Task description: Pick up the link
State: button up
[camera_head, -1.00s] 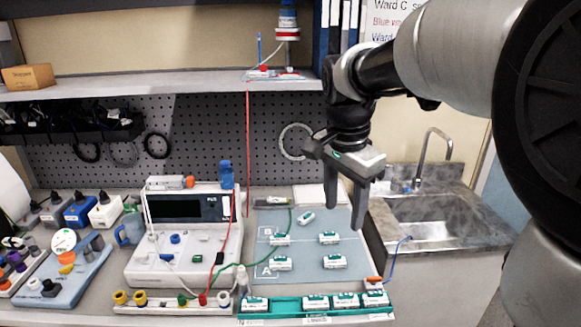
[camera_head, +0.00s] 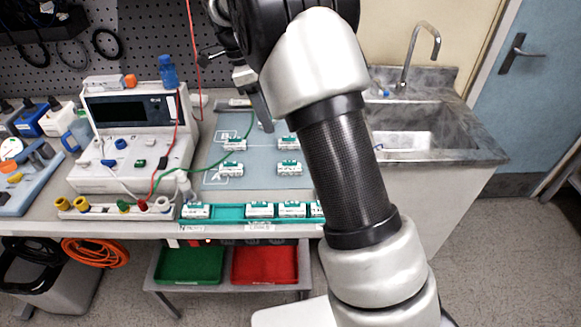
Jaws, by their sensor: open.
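Several small white modules with green tops are in view, and I cannot tell which of them is the link. On the blue-grey mat (camera_head: 262,181) lie a far left module (camera_head: 235,144), a far right module (camera_head: 289,143), a near left module (camera_head: 231,169) and a near right module (camera_head: 289,168). More modules, such as the left one (camera_head: 196,210), sit in the green tray (camera_head: 228,213) at the bench front. My gripper (camera_head: 261,113) is open, over the far part of the mat, partly hidden by my arm. The tilted module seen earlier is mostly hidden near its finger.
A white instrument (camera_head: 130,140) with cables stands left of the mat, with a blue bottle (camera_head: 168,71) on top. A red cable (camera_head: 192,45) hangs behind. A sink (camera_head: 415,128) is at right. A green bin (camera_head: 190,265) and a red bin (camera_head: 264,265) are below the bench.

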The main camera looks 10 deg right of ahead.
send_over(281, 166)
notch_tip(281, 166, down, 11)
jog(key=shift+r, duration=0.1)
jog(key=shift+x, duration=2.75)
jog(key=shift+s+d+r, duration=0.15)
jog(key=c, duration=1.1)
notch_tip(281, 166, up, 10)
jog(key=s+n+t+y+p, duration=0.1)
jog(key=s+n+p, duration=0.1)
jog(key=s+n, duration=0.2)
jog(key=s+n+t+y+p, duration=0.1)
jog(key=s+n+p, duration=0.2)
jog(key=n, duration=0.6)
jog(key=s+n+t+y+p, duration=0.1)
jog(key=s+n+p, duration=0.1)
jog(key=s+n, duration=0.3)
jog(key=shift+d+n+t, duration=0.1)
jog(key=shift+n+t, duration=0.3)
jog(key=shift+n, duration=0.7)
